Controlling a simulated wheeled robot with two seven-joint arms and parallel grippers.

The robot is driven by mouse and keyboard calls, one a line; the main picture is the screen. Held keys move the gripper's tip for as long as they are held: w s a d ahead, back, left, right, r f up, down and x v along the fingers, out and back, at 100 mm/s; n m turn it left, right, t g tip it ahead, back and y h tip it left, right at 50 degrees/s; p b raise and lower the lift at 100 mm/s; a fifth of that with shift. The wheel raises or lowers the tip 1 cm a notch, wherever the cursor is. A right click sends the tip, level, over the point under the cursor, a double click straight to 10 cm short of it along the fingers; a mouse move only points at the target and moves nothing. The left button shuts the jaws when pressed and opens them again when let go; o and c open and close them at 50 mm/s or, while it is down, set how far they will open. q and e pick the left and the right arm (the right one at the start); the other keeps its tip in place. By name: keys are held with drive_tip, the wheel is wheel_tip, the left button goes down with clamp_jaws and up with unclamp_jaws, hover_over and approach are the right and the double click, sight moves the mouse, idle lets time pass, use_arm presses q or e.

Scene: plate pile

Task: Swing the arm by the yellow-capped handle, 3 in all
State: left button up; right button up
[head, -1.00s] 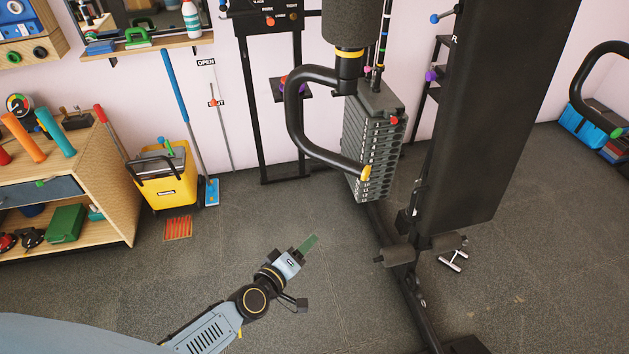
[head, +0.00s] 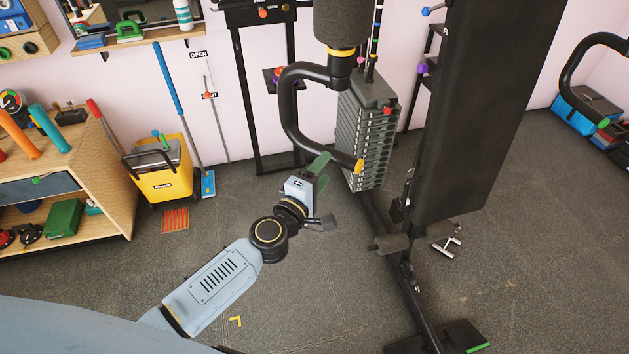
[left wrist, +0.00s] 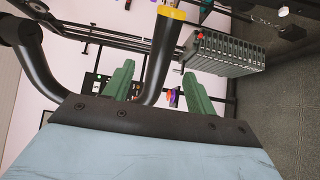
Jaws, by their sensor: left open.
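The curved black arm (head: 292,105) of the exercise machine hangs from a padded upright and ends in a yellow cap (head: 359,166). My left gripper (head: 322,170), with green fingers, is open and empty, to the left of the yellow cap in the head view. In the left wrist view the two green fingers (left wrist: 157,85) stand apart. The black handle tube (left wrist: 158,60) shows between them there, with its yellow cap (left wrist: 172,13) at the top. I cannot tell whether the fingers touch the tube. My right gripper is not in view.
A grey weight stack (head: 365,135) stands just behind the yellow cap. The black machine pad (head: 485,120) rises to the right. A yellow mop bucket (head: 163,182) and a wooden shelf (head: 110,190) stand at the left.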

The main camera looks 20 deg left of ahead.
sight(331, 161)
use_arm(q)
drive_tip(key=shift+w+d+b, duration=0.1)
drive_tip(key=shift+w+d, duration=0.1)
drive_tip(key=shift+w, duration=0.8)
drive_tip(key=shift+w+d+b, duration=0.1)
drive_tip(key=shift+w+d, duration=0.1)
drive_tip(key=shift+w, duration=0.85)
drive_tip(key=shift+w+d+b, duration=0.1)
drive_tip(key=shift+w+d, duration=0.1)
drive_tip(key=shift+w, duration=0.8)
drive_tip(key=shift+c, duration=0.2)
clamp_jaws()
